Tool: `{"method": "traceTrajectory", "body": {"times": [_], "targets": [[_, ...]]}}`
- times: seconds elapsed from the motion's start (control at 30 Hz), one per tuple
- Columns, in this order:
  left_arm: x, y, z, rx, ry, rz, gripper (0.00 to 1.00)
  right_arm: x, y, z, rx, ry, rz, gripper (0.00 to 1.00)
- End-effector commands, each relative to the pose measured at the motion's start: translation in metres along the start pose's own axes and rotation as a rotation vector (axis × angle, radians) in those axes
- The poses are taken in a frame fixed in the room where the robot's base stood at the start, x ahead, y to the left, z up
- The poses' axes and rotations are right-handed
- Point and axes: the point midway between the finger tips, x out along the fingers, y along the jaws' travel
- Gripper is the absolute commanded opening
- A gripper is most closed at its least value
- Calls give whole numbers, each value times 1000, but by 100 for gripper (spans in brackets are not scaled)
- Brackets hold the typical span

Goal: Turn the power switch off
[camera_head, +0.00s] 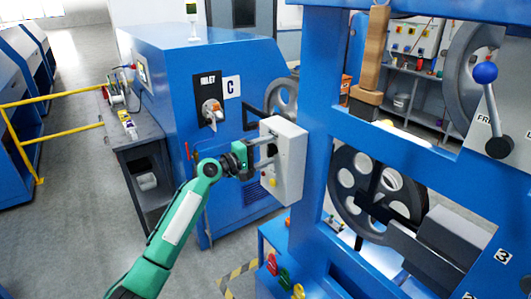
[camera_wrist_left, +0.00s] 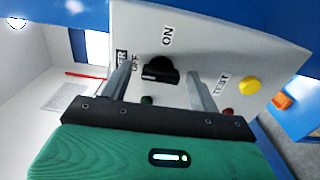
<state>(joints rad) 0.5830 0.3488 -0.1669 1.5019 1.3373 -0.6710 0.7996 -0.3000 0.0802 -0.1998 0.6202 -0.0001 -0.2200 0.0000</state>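The power switch (camera_wrist_left: 160,70) is a black rotary knob on the face of a light grey control box (camera_head: 290,165), with ON and OFF printed beside it. I cannot tell which label it points to. My left gripper (camera_head: 271,149) is at the box face. In the left wrist view, the left gripper (camera_wrist_left: 160,77) is open, one finger on each side of the knob, with visible gaps between fingers and knob. My right gripper is not in view.
A yellow button (camera_wrist_left: 250,85) and a red one (camera_wrist_left: 227,112) sit near the TEST label on the box. The box is by a blue machine frame (camera_head: 313,130). A blue cabinet (camera_head: 240,95) marked C stands behind. Open floor (camera_head: 75,220) lies left.

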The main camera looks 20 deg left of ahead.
Motion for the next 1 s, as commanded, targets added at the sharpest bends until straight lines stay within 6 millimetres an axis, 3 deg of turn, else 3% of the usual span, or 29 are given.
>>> {"method": "traceTrajectory", "body": {"times": [0.23, 0.37, 0.8, 1.0], "targets": [[-1, -1, 0, 1, -1, -1, 62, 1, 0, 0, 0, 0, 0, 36], [-12, -3, 0, 2, 0, -1, 62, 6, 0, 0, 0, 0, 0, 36], [-105, -6, -1, 3, 1, -3, 62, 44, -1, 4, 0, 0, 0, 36], [-131, -3, -1, 0, 1, -1, 62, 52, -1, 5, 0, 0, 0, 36]]}}
